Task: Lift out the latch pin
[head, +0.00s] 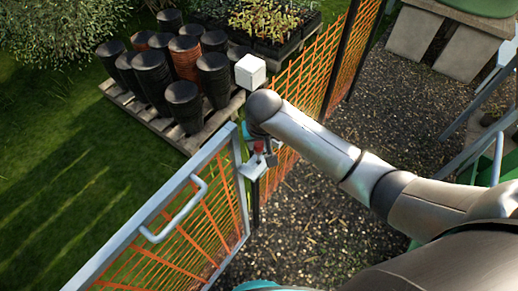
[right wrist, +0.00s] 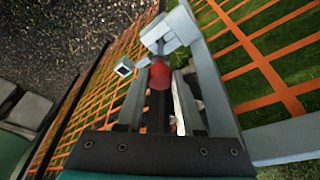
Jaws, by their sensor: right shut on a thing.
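The latch pin shows as a red knob (head: 258,146) at the grey latch (head: 252,168) on the gate's post end. In the right wrist view the red knob (right wrist: 160,76) sits between the fingers of my right gripper (right wrist: 161,92). My right gripper (head: 262,150) is shut on the pin in the head view, partly hidden by its own arm. The grey latch block (right wrist: 172,30) is just beyond the knob in the wrist view. How far the pin sits in the latch is hidden. My left gripper is out of view.
The grey-framed gate (head: 205,160) with a handle (head: 178,222) and orange mesh is at the lower left. The orange mesh fence (head: 307,75) continues up right. A pallet (head: 175,128) of black pots stands on grass behind. Gravel (head: 335,215) is open at right.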

